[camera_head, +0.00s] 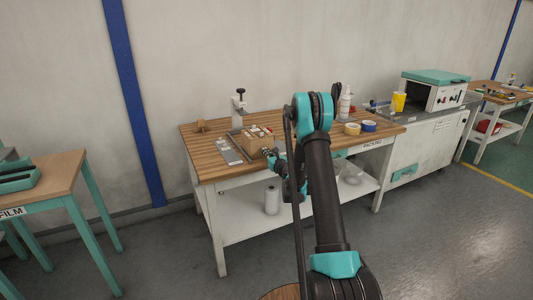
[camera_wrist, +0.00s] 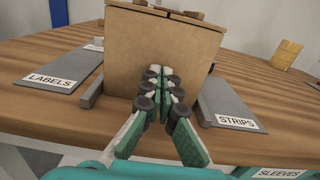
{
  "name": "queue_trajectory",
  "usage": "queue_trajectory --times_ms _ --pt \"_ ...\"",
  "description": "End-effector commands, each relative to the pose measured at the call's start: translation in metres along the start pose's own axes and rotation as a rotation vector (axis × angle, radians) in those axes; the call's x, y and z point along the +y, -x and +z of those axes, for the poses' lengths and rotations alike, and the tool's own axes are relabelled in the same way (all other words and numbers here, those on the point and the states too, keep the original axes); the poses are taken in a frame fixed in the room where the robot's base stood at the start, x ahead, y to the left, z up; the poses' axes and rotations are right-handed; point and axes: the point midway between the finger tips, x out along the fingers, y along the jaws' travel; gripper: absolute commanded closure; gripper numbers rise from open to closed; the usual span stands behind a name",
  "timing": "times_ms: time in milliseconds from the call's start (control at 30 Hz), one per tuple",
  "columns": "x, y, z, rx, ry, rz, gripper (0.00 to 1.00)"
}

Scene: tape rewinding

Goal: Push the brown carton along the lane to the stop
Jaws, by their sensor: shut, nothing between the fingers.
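The brown carton (camera_wrist: 160,50) stands upright in the wrist view, straight ahead of my gripper, between two low grey rails. In the head view the carton (camera_head: 257,142) is on the left part of the wooden packing table. My gripper (camera_wrist: 160,72) is shut and empty, with its fingertips in front of the carton's near face. I cannot tell whether they touch it. In the head view my gripper (camera_head: 270,154) is small and close to the carton. The lane's left rail (camera_wrist: 92,92) and right rail (camera_wrist: 203,110) show beside the carton. The stop is not clearly seen behind it.
A grey LABELS plate (camera_wrist: 50,70) lies left of the lane and a STRIPS plate (camera_wrist: 228,112) lies right.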

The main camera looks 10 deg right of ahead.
Motion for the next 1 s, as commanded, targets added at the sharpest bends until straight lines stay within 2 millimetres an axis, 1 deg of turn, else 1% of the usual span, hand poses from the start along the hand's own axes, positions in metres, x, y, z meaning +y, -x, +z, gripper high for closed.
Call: queue_trajectory --times_ms 267,367,467,600,800,1000 --pt "0.000 -0.001 0.000 0.000 0.000 0.000 1.00" --pt "0.001 -0.011 0.000 0.000 0.000 0.001 1.00" --pt "0.001 -0.035 -0.001 0.000 0.000 0.003 1.00" --pt "0.001 -0.077 -0.001 0.000 0.000 0.002 1.00" --pt "0.001 -0.134 -0.001 0.000 0.000 0.002 1.00" --pt "0.001 -0.184 0.000 0.000 0.000 0.002 1.00"
